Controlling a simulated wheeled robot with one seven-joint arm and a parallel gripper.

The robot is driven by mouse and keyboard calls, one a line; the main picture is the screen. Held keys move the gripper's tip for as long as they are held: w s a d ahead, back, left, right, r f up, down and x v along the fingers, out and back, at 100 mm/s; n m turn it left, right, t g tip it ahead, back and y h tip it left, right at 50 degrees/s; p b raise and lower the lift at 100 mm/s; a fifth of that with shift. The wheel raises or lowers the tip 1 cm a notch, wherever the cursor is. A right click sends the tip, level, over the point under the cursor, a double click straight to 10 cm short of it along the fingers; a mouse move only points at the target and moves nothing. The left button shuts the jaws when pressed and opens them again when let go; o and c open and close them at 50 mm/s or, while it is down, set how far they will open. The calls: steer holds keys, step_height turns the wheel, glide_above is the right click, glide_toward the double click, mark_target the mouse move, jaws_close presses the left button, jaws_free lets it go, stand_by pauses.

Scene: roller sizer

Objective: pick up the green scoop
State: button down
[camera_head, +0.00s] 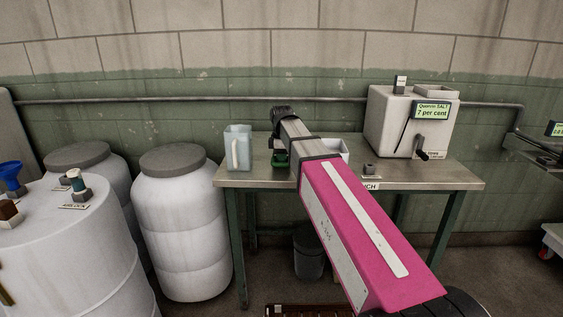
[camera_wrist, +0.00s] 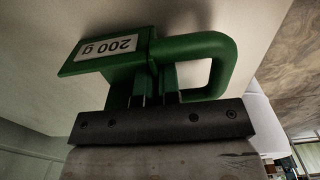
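The green scoop (camera_head: 281,160) is on the steel table, partly hidden by my gripper and arm. In the wrist view the scoop (camera_wrist: 112,52) is very close, with a white label reading 200 g, upside down here, and a looped green handle (camera_wrist: 222,62). My gripper (camera_wrist: 157,88) is at the scoop, its fingers between the labelled part and the handle loop. Whether they press on the scoop is hidden. In the head view my gripper (camera_head: 280,142) is over the scoop, with little or no gap to the table.
A pale blue jug (camera_head: 238,148) stands left of the scoop on the table (camera_head: 440,177). A white tray (camera_head: 344,150) is behind my arm. A grey box machine (camera_head: 400,120) with a crank stands at right. White drums (camera_head: 180,220) stand left of the table.

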step_height(320, 180, up, 10)
steer(key=shift+r, duration=0.1)
stand_by(0.5)
stand_by(0.5)
